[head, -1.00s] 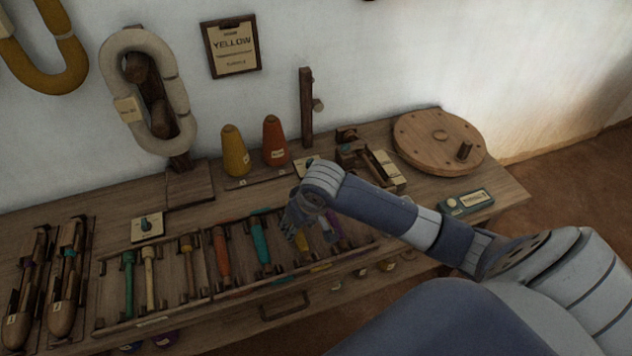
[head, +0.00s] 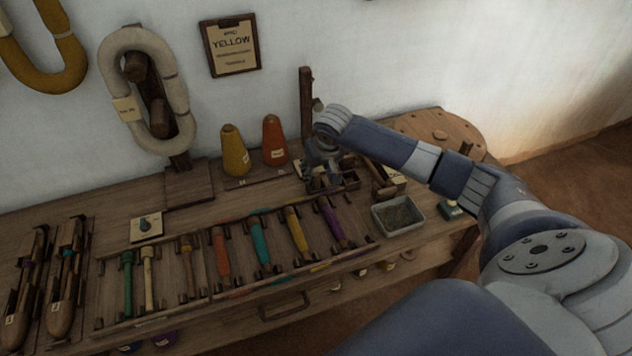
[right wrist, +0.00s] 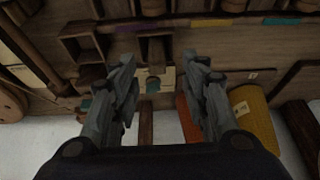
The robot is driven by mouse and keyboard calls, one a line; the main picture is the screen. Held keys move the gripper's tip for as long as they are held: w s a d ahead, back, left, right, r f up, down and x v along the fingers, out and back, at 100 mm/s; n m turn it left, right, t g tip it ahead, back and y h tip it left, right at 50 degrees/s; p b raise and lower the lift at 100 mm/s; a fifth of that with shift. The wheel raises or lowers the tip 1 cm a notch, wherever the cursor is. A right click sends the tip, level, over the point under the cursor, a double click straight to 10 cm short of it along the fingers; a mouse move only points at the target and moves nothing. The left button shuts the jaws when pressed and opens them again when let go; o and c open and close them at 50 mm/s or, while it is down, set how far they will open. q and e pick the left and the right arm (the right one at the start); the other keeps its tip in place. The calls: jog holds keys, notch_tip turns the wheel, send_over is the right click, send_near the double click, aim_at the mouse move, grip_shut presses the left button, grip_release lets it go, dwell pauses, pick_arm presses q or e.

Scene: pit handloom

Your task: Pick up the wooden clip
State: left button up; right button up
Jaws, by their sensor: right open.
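My right gripper (head: 325,178) is open over the back of the bench, just in front of the wooden post (head: 306,100). In the right wrist view, its two fingers stand apart and hold nothing. I cannot tell for sure whether this piece is the wooden clip. In the head view, my gripper hides much of this spot. My left gripper is not in view.
The rack (head: 230,290) of several coloured bobbins lies along the bench front. A yellow cone (head: 235,152) and an orange cone (head: 274,141) stand left of my gripper. A grey tray (head: 398,228) and a round wooden disc (head: 440,132) lie to the right.

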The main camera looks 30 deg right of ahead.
aim_at(316, 174)
jog(key=x, duration=0.5)
jog(key=shift+w+d+r, duration=0.1)
jog(key=shift+w+d, duration=0.05)
jog(key=shift+d, duration=0.1)
jog(key=c, duration=0.9)
